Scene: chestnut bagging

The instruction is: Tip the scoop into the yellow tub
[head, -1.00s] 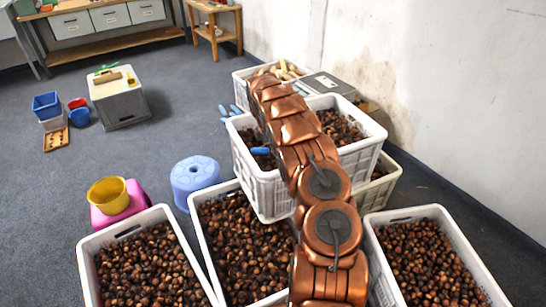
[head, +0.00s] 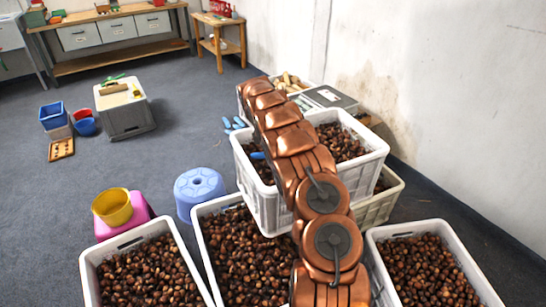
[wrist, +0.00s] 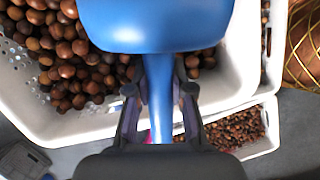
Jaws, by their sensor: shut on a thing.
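The yellow tub (head: 112,207) stands upright on a pink stool (head: 133,222) at the left of the head view; it is not visible in the wrist view. My gripper (wrist: 160,92) is shut on the handle of the blue scoop (wrist: 155,25), with a finger on either side. The scoop's head fills the top middle of the wrist view, over a white crate (wrist: 238,70) of chestnuts (wrist: 55,50). Whether the scoop holds chestnuts cannot be told. In the head view my arm hides the gripper, and only a small blue piece shows beside it.
A blue round stool (head: 199,190) stands between the pink stool and the stacked crates. White crates of chestnuts (head: 145,270) line the front. A grey box (head: 124,110) and blue bins (head: 53,115) stand farther back. Open grey floor lies at the left.

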